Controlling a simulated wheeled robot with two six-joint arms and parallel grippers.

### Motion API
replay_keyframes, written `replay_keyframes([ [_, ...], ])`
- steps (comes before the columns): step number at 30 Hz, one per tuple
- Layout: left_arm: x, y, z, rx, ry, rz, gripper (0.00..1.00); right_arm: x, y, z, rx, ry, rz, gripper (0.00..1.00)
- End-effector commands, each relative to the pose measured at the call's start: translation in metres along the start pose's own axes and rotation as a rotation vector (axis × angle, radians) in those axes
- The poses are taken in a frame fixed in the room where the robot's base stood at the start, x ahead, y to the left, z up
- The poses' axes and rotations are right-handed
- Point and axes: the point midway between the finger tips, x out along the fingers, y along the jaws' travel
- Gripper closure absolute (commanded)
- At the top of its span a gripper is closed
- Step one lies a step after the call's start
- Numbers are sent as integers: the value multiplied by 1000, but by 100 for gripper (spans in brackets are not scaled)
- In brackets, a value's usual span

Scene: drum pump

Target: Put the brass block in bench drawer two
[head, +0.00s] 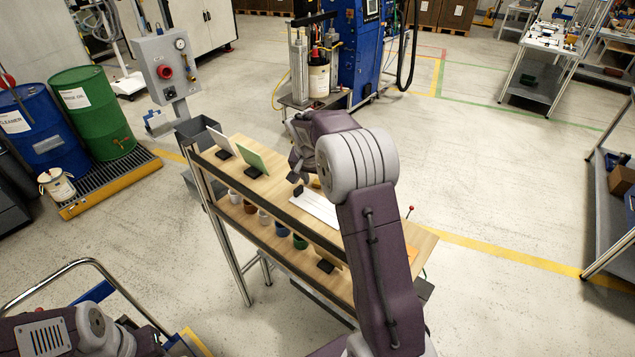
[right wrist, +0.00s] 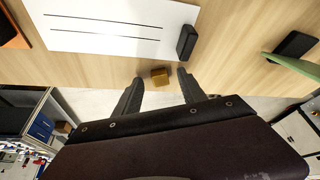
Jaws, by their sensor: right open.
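The brass block (right wrist: 160,76) is a small golden cube at the bench top's edge in the right wrist view. It shows as a yellowish patch in the head view (head: 316,183), partly hidden by my arm. My right gripper (right wrist: 160,77) is open, with one finger on each side of the block in that view; contact is not visible. In the head view the right gripper (head: 301,176) hangs low over the wooden bench (head: 228,171). No bench drawer can be made out. My left arm shows at the lower left; its gripper is out of frame.
A white lined board (head: 318,206) with a black block (right wrist: 187,42) on its end lies near the brass block. A green card (head: 255,160) stands in a black holder. Several cups (head: 282,230) line the lower shelf. Drums (head: 92,112) stand left.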

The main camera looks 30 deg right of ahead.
Motion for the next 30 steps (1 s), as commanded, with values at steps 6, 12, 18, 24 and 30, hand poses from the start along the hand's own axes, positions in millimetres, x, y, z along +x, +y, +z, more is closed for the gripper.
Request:
replay_keyframes([
  [6, 0, 0, 0, 0, 0, 0, 64, 0, 0, 0, 0, 0, 0, 94],
  [12, 0, 0, 0, 0, 0, 0, 64, 0, 0, 0, 0, 1, -1, 100],
  [18, 2, 0, 0, 0, 0, 0, 64, -4, 0, -2, 0, 2, -2, 100],
  [24, 10, 0, 1, 0, 0, 0, 64, -28, -1, -13, 1, 6, -3, 100],
  [30, 15, 0, 2, 0, 0, 0, 64, -48, 29, -43, 7, 4, 0, 100],
])
